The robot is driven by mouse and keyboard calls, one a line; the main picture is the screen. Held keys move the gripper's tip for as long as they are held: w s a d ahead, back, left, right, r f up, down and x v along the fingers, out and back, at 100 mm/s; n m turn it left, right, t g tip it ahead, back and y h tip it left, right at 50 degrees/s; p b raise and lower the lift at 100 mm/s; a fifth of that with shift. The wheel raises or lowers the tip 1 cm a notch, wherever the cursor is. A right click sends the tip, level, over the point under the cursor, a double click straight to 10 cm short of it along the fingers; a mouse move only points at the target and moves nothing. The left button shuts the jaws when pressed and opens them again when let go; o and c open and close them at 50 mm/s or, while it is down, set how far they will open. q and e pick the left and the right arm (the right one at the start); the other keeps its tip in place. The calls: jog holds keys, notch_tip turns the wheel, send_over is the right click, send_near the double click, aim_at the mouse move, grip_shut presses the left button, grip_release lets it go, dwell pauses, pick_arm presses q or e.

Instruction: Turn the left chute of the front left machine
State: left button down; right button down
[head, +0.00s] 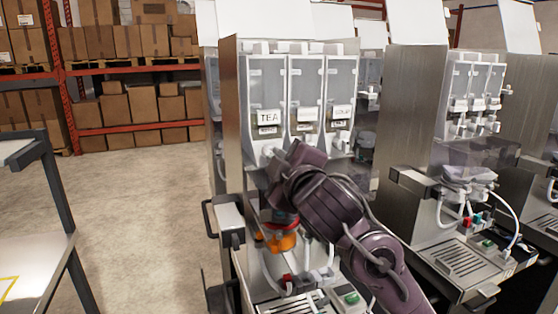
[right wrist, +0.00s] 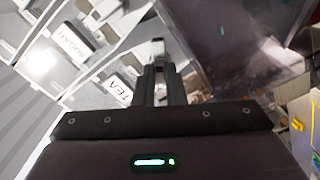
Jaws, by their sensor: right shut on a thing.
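The front left machine (head: 231,110) is a tall metal dispenser with three clear canisters side by side. The left canister (head: 267,82) carries a TEA label, which also shows in the right wrist view. The left chute (head: 268,151) is a small white spout below that canister, partly covered by my arm. My right gripper (right wrist: 158,48) is at this chute, its fingers close together and shut on it. In the head view my purple wrist hides the fingers, and the chute's exact angle cannot be told. My left gripper is not in view.
Below my right arm are an orange part (head: 282,241) and the machine's drip grille (head: 290,304). Another dispenser (head: 412,110) stands close on the right. A metal-framed table (head: 40,250) is at the left, with open floor (head: 140,220) between. Shelves of boxes stand behind.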

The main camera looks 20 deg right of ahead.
jog(key=c, duration=1.5)
grip_release()
jog(key=shift+s, duration=0.1)
jog(key=s, duration=0.7)
jog(key=shift+s+d, duration=0.1)
jog(key=shift+s, duration=0.2)
